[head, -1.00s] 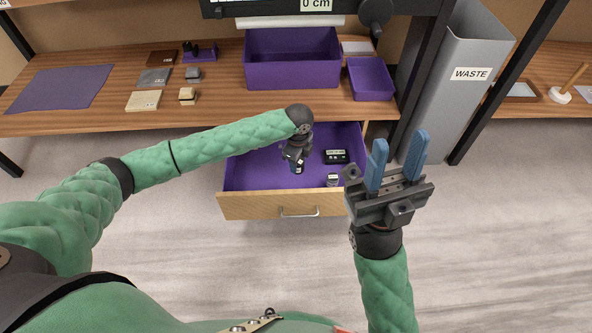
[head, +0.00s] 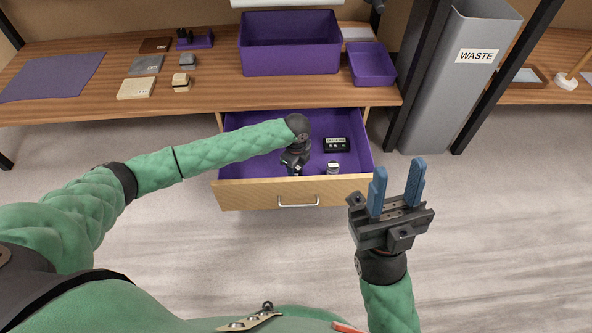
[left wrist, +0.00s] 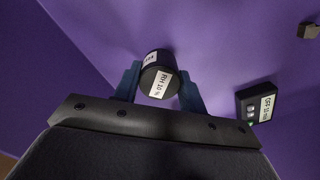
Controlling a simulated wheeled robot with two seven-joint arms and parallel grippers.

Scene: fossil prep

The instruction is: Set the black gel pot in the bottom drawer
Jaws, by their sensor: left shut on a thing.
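The bottom drawer (head: 245,195) is pulled out below the bench, with a light wood front and a purple lining. My left gripper (head: 292,170) reaches down into it. In the left wrist view, its blue fingers (left wrist: 160,90) are shut on the black gel pot (left wrist: 153,64), a short round pot with a white "RH 10 %" label. The pot is close to the purple lining; I cannot tell whether it touches. In the head view, my gripper mostly hides the pot. My right gripper (head: 396,190) is open and empty, right of the drawer front.
A black device with a display (head: 336,145) and a small pale-topped item (head: 333,168) lie in the drawer, right of my left gripper. Purple bins (head: 290,60) (head: 372,66) stand on the bench above. A grey waste bin (head: 440,110) stands at the right.

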